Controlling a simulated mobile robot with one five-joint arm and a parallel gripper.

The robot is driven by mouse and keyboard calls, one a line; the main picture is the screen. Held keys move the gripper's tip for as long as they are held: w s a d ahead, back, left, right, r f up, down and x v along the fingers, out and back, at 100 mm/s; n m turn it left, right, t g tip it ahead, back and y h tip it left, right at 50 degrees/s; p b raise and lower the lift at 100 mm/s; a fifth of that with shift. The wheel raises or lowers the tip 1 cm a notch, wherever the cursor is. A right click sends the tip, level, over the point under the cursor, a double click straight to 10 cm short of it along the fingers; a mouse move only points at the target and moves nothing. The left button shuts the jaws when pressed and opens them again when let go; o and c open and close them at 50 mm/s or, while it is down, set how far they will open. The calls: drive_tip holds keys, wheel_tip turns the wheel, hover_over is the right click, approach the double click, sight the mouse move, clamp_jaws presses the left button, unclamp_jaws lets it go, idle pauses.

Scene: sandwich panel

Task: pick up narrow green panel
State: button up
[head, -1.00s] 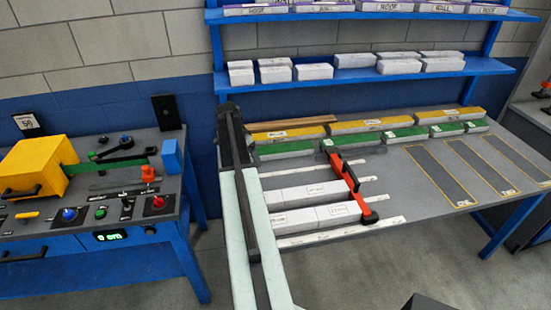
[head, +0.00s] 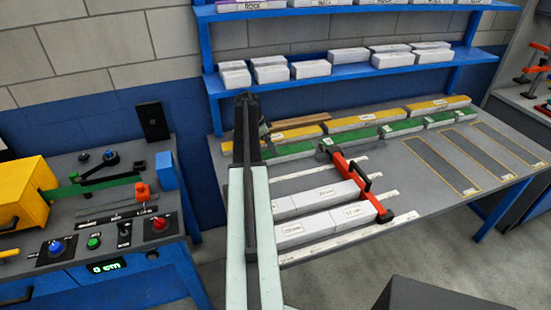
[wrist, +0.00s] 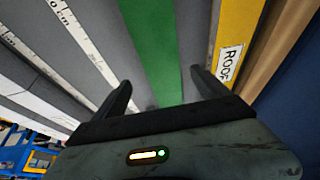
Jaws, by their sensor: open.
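Several green-topped panels lie end to end in a row on the table. A longer one (head: 295,149) is at the left, and shorter ones (head: 400,128) lie to the right. In the wrist view a green panel (wrist: 150,35) runs between the fingers of my gripper (wrist: 160,80). The fingers are open, with one on each side of the green strip, and no contact shows. I cannot tell how high they are above it. In the head view my arm hides most of my gripper.
Yellow panels (head: 368,120) lie behind the green row. White panels (head: 317,198) and a red clamp (head: 360,185) are in front. Outlined dark slots (head: 440,165) are at the right. A blue shelf (head: 335,77) stands behind. A yellow machine (head: 22,190) is at the left.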

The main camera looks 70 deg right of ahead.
drive_tip(key=shift+b+x, duration=0.55)
drive_tip(key=shift+x, duration=0.5)
drive_tip(key=shift+s+d+f, duration=0.15)
drive_tip(key=shift+f, duration=0.1)
drive_tip(key=shift+s+r, duration=0.1)
drive_tip(key=b+x, duration=0.5)
drive_tip(key=shift+d, duration=0.25)
drive_tip(key=c, duration=1.6)
drive_tip(key=shift+c, duration=0.2)
drive_tip(key=shift+r, duration=0.2)
